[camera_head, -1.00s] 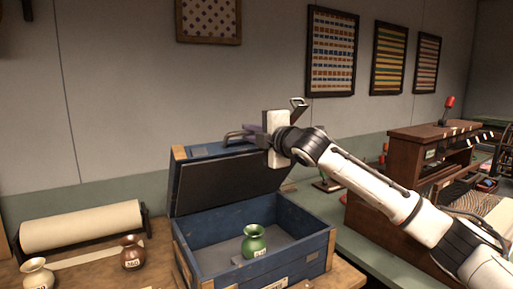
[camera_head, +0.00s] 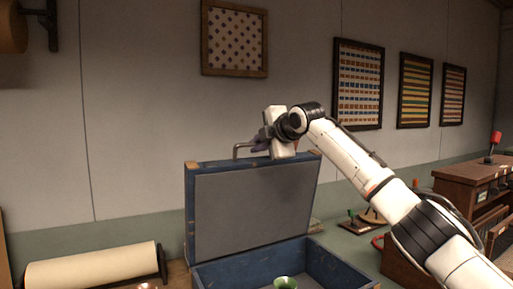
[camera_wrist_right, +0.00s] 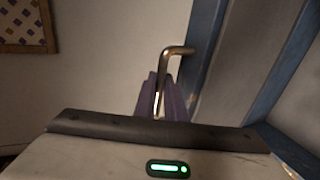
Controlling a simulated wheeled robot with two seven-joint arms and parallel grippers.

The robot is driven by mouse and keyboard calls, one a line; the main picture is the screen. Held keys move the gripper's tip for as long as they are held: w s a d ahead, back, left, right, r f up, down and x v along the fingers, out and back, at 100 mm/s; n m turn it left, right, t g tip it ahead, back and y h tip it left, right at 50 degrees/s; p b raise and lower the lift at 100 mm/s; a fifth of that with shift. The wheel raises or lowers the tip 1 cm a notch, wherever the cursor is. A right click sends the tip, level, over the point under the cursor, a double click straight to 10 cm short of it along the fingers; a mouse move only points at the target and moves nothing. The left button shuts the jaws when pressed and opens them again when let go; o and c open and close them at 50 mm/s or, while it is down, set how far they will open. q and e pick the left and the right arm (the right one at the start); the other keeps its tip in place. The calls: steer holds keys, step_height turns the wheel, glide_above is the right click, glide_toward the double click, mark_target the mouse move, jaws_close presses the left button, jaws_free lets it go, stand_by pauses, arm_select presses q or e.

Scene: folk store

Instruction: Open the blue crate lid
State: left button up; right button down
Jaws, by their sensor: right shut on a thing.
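The blue crate (camera_head: 335,259) stands on the bench, partly cut off by the bottom of the head view. Its lid (camera_head: 252,212) stands raised at the back, nearly upright, with its grey inner face toward me. A metal handle (camera_head: 238,150) is on the lid's top edge; it also shows in the right wrist view (camera_wrist_right: 178,51). My right gripper (camera_head: 259,146) is shut on this handle, its purple fingers (camera_wrist_right: 161,97) around the bar. My left gripper is in neither view.
A green vase (camera_head: 286,283) stands inside the crate. A paper roll (camera_head: 92,268) lies at the left. A brown wooden cabinet (camera_head: 465,185) stands at the right. Framed pictures hang on the wall behind, clear of the lid.

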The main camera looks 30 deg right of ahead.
steer(key=shift+f, duration=0.1)
steer(key=c, duration=1.8)
jaws_free()
steer(key=shift+c, duration=0.2)
steer(key=shift+s, duration=0.3)
steer(key=b+v, duration=0.3)
steer(key=v, duration=0.6)
steer(key=shift+s+r, duration=0.3)
